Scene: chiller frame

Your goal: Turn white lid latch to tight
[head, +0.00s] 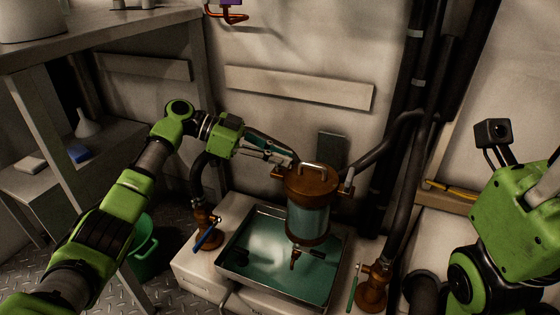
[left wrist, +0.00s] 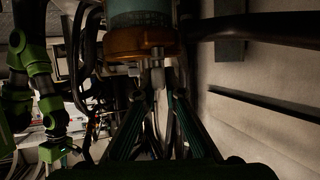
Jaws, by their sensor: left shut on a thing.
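A canister with a copper-coloured lid (head: 314,180) and a teal glass body (head: 308,221) stands over a shallow tray. My left gripper (head: 285,160) reaches in from the left to the lid's left edge. In the left wrist view, its two dark fingers (left wrist: 160,94) stand on either side of a small pale latch (left wrist: 157,76) at the copper rim (left wrist: 140,43), and they are shut on it. The fingers hide much of this latch in the head view. Another pale latch or handle (head: 349,179) shows at the lid's right side. My right gripper is out of view.
The metal tray (head: 226,263) holds teal liquid under the canister. Copper valves stand left (head: 207,222) and right (head: 373,287) of it. A thick dark hose (head: 385,133) runs close behind the lid's right side. A green bucket (head: 142,245) stands on the floor.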

